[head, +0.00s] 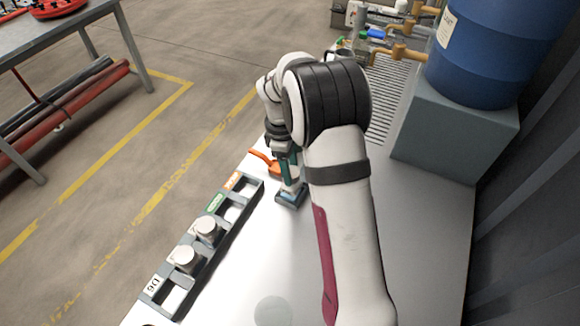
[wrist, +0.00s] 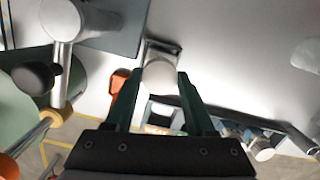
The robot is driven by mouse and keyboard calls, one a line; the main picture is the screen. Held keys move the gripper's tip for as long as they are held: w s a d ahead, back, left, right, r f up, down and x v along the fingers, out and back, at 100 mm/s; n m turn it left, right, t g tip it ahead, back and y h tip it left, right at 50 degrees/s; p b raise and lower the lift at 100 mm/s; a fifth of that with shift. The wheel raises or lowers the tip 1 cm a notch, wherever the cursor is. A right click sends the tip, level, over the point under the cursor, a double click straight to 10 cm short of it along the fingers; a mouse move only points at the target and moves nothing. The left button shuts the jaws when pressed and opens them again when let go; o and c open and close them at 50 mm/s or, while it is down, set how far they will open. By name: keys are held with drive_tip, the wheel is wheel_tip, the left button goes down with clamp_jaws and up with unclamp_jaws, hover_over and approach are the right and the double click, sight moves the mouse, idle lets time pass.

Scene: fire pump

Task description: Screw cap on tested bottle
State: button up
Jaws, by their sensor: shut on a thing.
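My gripper (head: 289,166) points down over the bench, just above a small dark blue square holder (head: 290,198). A pale bottle (head: 291,186) stands upright in the holder, partly hidden by my fingers. In the wrist view my gripper's green fingers (wrist: 158,84) are shut on a round white cap (wrist: 160,74); the holder (wrist: 162,48) shows behind it. I cannot tell whether the cap is seated on the bottle's neck or how far it is turned.
A dark rack (head: 222,236) at left holds two white-topped bottles (head: 207,229) and has empty slots. An orange object (head: 264,160) lies left of the holder. A blue barrel (head: 500,50) on a grey block stands at back right. The bench front is mostly clear.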

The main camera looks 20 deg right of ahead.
drive_tip(key=shift+f, duration=1.15)
idle(1.7)
drive_tip(key=m, duration=0.6)
drive_tip(key=shift+y, duration=0.3)
drive_tip(key=m, duration=0.6)
drive_tip(key=shift+d+g+y, duration=0.1)
drive_tip(key=shift+g+y, duration=0.2)
drive_tip(key=shift+m, duration=0.9)
drive_tip(key=m, duration=0.3)
drive_tip(key=shift+m+y, duration=0.4)
drive_tip(key=m, duration=0.5)
drive_tip(key=shift+d+f, duration=0.1)
drive_tip(key=o, duration=1.3)
